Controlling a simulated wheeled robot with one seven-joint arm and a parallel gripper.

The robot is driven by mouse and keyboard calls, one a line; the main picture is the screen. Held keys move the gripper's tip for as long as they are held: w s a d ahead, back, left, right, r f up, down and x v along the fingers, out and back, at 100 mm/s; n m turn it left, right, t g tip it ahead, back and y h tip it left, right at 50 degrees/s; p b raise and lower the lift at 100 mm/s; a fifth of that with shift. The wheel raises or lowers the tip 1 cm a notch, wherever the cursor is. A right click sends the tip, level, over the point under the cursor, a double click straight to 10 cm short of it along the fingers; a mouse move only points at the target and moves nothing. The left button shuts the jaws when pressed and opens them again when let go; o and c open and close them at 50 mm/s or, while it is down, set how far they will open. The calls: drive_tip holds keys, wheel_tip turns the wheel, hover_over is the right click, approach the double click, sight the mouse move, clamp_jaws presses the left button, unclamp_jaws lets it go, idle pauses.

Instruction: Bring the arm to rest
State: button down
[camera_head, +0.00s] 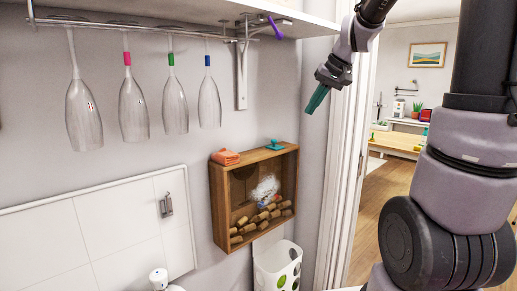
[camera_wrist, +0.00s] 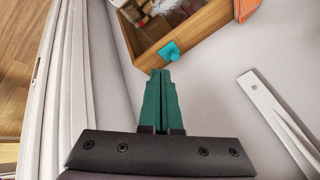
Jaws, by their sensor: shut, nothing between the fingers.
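My gripper (camera_head: 317,99) hangs at the end of my arm, in front of the door frame and to the right of the shelf in the head view. Its green fingers point down and are shut with nothing between them. In the wrist view the gripper (camera_wrist: 161,75) also shows closed, its fingertips apart from the wooden wall box (camera_wrist: 205,30). The space between the fingertips and the wall cannot be judged exactly.
The wooden box (camera_head: 217,205) holds corks; a teal item (camera_head: 274,145) and a folded orange cloth (camera_head: 225,157) lie on top. Several glasses (camera_head: 133,105) hang under the shelf (camera_head: 190,14). A white bin (camera_head: 278,268) stands below. The doorway at right opens onto another room.

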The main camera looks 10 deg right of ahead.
drive_tip(key=s+m+t+h, duration=0.2)
drive_tip(key=s+m, duration=0.1)
drive_tip(key=s, duration=1.7)
drive_tip(key=shift+s+d+r, duration=0.15)
drive_tip(key=shift+s+r, duration=0.1)
drive_tip(key=shift+s, duration=0.15)
